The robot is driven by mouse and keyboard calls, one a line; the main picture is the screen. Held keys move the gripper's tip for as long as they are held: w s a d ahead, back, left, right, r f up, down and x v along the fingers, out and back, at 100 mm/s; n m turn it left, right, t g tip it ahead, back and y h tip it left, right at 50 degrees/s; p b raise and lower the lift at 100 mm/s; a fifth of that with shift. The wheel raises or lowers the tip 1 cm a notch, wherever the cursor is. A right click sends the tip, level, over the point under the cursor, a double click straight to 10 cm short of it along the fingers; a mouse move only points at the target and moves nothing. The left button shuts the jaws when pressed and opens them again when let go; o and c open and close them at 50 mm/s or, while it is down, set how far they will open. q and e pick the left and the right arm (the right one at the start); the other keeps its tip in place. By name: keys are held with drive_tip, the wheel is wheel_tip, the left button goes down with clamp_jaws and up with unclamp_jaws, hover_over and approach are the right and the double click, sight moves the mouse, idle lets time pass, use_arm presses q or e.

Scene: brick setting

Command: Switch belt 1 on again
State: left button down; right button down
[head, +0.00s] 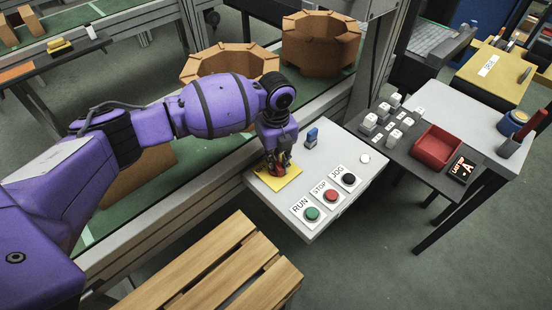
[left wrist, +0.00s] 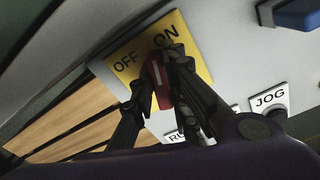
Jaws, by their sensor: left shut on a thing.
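The yellow switch plate (head: 288,181) sits on the left end of the light grey control panel (head: 335,155). In the left wrist view the plate (left wrist: 197,62) shows the words OFF and ON. The red switch handle (left wrist: 157,84) stands on this plate, between the fingers of my left gripper (left wrist: 153,88). In the head view my left gripper (head: 278,165) points down at the plate and is shut on the handle, which it mostly hides. I cannot tell for sure which label the handle points to. My right gripper is not in view.
Green RUN (head: 311,213), red STOP (head: 331,195) and black JOG (head: 349,179) buttons line the panel's front, close to my gripper. A blue switch (head: 312,136) stands behind. A wooden slatted pallet (head: 215,270) lies in front. Orange-brown ring-shaped pieces (head: 322,42) stand on the green belt behind.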

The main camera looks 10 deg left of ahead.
sight(277, 160)
use_arm(q)
drive_tip(key=m, duration=0.5)
drive_tip(key=shift+d+b, duration=0.1)
drive_tip(key=shift+b, duration=0.2)
idle(0.4)
drive_tip(key=c, duration=1.7)
unclamp_jaws()
drive_tip(key=shift+r, duration=0.1)
wheel_tip(277, 160, up, 12)
drive_tip(key=shift+f, duration=0.1)
